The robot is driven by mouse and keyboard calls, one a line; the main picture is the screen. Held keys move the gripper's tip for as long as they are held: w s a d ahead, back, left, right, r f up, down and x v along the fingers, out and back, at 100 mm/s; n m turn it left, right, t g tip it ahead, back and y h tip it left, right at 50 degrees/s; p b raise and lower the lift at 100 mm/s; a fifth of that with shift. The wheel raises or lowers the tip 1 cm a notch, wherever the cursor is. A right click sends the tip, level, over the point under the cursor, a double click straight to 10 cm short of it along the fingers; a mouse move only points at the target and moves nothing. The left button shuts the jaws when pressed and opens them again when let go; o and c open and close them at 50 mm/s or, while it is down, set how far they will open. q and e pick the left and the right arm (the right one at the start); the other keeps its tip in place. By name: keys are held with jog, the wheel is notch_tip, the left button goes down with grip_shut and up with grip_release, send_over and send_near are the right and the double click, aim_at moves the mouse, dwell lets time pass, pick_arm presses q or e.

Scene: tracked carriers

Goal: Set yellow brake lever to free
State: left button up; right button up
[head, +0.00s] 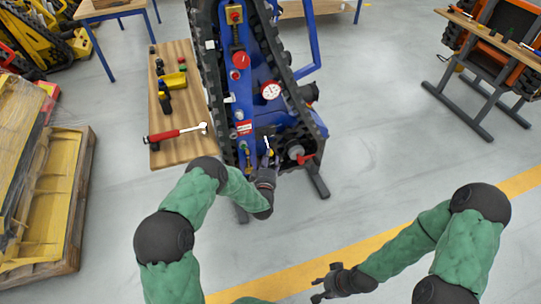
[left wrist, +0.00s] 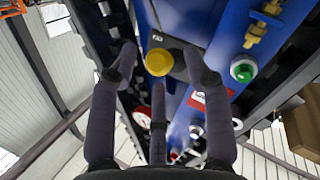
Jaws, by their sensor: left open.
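A blue tracked carrier (head: 257,93) stands at the upper middle of the head view. A round yellow knob, which looks like the end of the brake lever (left wrist: 158,62), shows in the left wrist view between my left gripper's spread fingers. I cannot tell whether they touch it, and the lever's shaft and setting do not show clearly. My left gripper (head: 267,166) is at the carrier's near end in the head view, open; its fingers also show in the left wrist view (left wrist: 160,85). My right gripper (head: 325,285) hangs open and empty over the floor, away from the carrier.
Near the knob are a green button (left wrist: 243,69) and a brass fitting (left wrist: 258,32). A red lever (head: 305,158) is right of my left gripper.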

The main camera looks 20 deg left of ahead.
pick_arm(q)
jog(key=shift+w+a+b, duration=0.15)
jog(key=shift+w+b, duration=0.05)
jog(key=shift+w, duration=0.6)
jog(key=shift+w+a+b, duration=0.1)
jog(key=shift+w+b, duration=0.05)
jog(key=shift+w, duration=0.65)
grip_shut()
jog(key=shift+s, duration=0.1)
